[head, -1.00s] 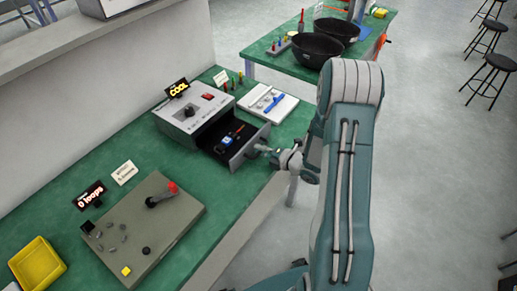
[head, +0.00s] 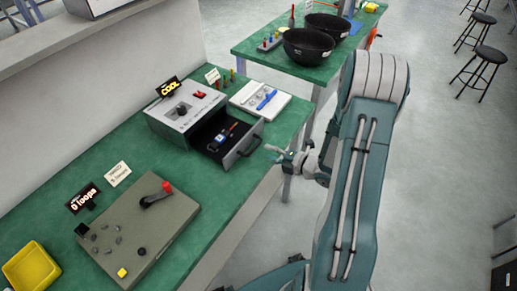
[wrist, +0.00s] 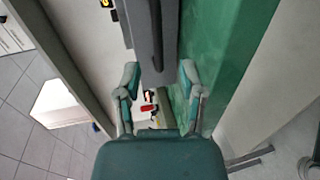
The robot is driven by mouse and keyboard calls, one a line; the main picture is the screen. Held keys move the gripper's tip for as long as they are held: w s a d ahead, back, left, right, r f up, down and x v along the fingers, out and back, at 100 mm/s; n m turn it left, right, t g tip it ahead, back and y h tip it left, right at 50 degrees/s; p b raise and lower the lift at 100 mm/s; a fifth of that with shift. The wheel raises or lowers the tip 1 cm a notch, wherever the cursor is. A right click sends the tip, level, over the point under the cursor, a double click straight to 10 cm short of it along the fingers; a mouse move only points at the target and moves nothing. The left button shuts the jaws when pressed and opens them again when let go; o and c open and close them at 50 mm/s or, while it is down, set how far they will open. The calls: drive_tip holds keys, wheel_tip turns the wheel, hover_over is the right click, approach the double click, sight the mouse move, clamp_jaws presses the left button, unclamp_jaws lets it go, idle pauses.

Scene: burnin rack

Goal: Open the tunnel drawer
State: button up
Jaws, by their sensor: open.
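The tunnel box (head: 181,111) is a grey unit with a dial, a red switch and a "COOL" sign on the green bench. Its drawer (head: 243,143) is pulled out toward the bench's front edge. A dark watch-like item with a blue face (head: 221,140) lies inside. The drawer's dark handle (head: 251,147) is on its front. My gripper (head: 272,152) is open and empty, just right of the handle, with a gap between them. In the wrist view my gripper (wrist: 160,72) shows spread fingers, with the grey drawer front (wrist: 146,25) beyond them.
A panel with a red-topped lever (head: 142,228) and a yellow bin (head: 31,267) stand at the near left. A white tray with a blue item (head: 260,99) is behind the drawer. A second bench with black bowls (head: 308,47) is farther back.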

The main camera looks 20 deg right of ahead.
drive_tip(key=v, duration=0.5)
drive_tip(key=shift+s+d, duration=0.1)
idle(0.3)
drive_tip(key=w+d+r+m+g+h, duration=0.1)
drive_tip(key=w+d+r+m+h, duration=0.1)
drive_tip(key=w+r+m+h, duration=0.55)
drive_tip(key=s+a+r+m+g+h, duration=0.2)
drive_tip(key=s+r+m+h, duration=0.3)
drive_tip(key=r, duration=0.5)
drive_tip(key=s+a+r+m+g+y, duration=0.2)
drive_tip(key=s+a+m, duration=0.4)
drive_tip(key=s, duration=0.3)
drive_tip(key=s+a+r+m+g+y, duration=0.1)
drive_tip(key=s+a+r+m+g, duration=0.1)
drive_tip(key=s+a+r+m, duration=0.3)
drive_tip(key=s+a+m, duration=0.1)
drive_tip(key=s+a, duration=0.2)
drive_tip(key=s, duration=0.2)
drive_tip(key=shift+y, duration=0.35)
